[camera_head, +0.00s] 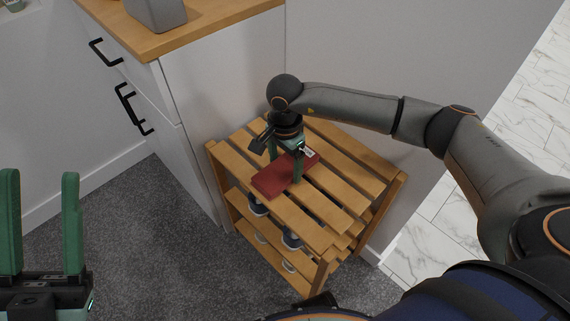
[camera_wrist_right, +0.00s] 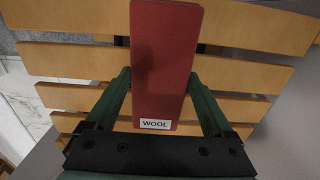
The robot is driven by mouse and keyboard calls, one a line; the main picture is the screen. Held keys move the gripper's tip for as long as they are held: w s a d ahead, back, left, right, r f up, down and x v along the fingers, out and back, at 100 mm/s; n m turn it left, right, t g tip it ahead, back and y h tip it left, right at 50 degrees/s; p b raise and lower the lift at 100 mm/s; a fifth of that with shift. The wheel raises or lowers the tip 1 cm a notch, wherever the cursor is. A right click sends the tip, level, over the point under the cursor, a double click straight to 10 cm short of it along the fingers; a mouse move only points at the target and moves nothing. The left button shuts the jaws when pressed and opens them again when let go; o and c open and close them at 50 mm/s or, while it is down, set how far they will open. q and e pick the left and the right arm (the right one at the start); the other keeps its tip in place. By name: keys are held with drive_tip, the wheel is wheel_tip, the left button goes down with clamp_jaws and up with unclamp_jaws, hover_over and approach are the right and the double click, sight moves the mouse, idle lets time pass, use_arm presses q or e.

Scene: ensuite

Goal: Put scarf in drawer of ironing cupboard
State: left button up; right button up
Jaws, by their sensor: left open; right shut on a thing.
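The scarf is a folded dark red piece (camera_head: 271,183) lying on the slatted top of a wooden rack (camera_head: 338,214). In the right wrist view the scarf (camera_wrist_right: 163,60) carries a white label reading "WOOL". My right gripper (camera_head: 299,178) reaches down over the rack, its green fingers on both sides of the scarf and closed on it. My left gripper (camera_head: 42,225) is open and empty at the lower left, apart from the furniture. The white cupboard (camera_head: 190,125) with a wooden top stands left of the rack. Its drawer fronts with black handles (camera_head: 106,54) look shut.
Shoes (camera_head: 291,239) stand on the rack's lower shelves. A grey object (camera_head: 157,12) stands on the cupboard top. The grey carpet (camera_head: 150,240) in front of the cupboard is clear. A wall is close behind the rack.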

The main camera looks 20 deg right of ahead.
drive_tip(key=shift+f, duration=0.1)
drive_tip(key=o, duration=1.2)
drive_tip(key=shift+c, duration=0.2)
